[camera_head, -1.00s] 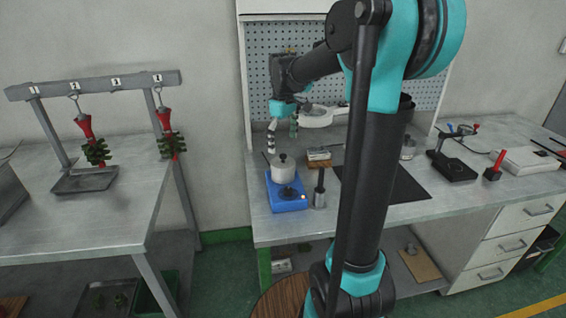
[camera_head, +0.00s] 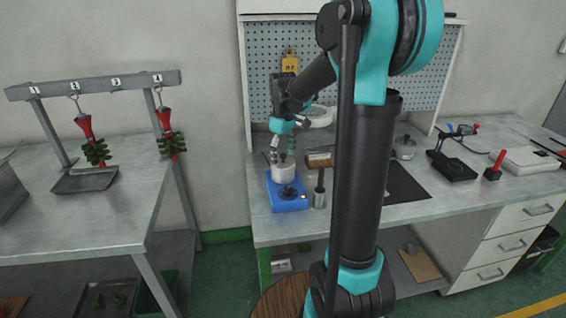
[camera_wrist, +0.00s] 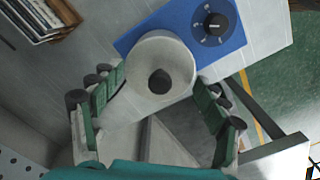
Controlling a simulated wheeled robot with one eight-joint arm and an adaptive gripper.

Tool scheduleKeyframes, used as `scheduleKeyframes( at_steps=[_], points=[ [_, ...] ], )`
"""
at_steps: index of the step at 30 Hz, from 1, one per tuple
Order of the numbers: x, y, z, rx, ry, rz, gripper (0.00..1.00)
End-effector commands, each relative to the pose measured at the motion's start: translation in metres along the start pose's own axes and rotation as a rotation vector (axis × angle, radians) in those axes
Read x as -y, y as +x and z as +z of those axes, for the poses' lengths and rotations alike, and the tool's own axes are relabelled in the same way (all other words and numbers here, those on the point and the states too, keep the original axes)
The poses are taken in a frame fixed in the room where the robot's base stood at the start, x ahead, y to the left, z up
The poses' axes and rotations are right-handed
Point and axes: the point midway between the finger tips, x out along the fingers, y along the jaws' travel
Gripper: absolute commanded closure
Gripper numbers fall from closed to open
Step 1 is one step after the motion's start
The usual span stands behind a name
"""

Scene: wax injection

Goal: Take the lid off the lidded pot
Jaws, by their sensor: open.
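The pale lidded pot (camera_head: 284,174) stands on a blue hotplate (camera_head: 289,203) at the left of the right-hand bench. The wrist view shows the pot (camera_wrist: 147,50) from above, with the dark round knob of its lid (camera_wrist: 160,82) in the middle. My gripper (camera_head: 282,157) is just above the pot in the head view and partly hides its top. In the wrist view my gripper (camera_wrist: 158,88) is open, its green-padded fingers on either side of the knob and nothing clamped between them. The lid appears to be on the pot.
A dark-handled metal tool (camera_head: 319,190) stands right of the hotplate. A small wooden box (camera_head: 319,158) is behind it. A black mat (camera_head: 406,186) lies further right, with a knobbed metal item (camera_head: 404,147) behind. The bench's left edge is close to the hotplate.

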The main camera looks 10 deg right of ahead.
Motion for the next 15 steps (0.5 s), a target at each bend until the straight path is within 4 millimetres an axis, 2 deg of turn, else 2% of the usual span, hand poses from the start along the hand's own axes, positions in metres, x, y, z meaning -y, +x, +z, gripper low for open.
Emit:
scheduleKeyframes(
  at_steps=[2,15],
  points=[
    [0.0,-0.0001,0.0,0.0,0.0,0.0,0.4],
    [0.0,0.0004,0.0002,0.0,0.0,0.0,0.94]
  ],
)
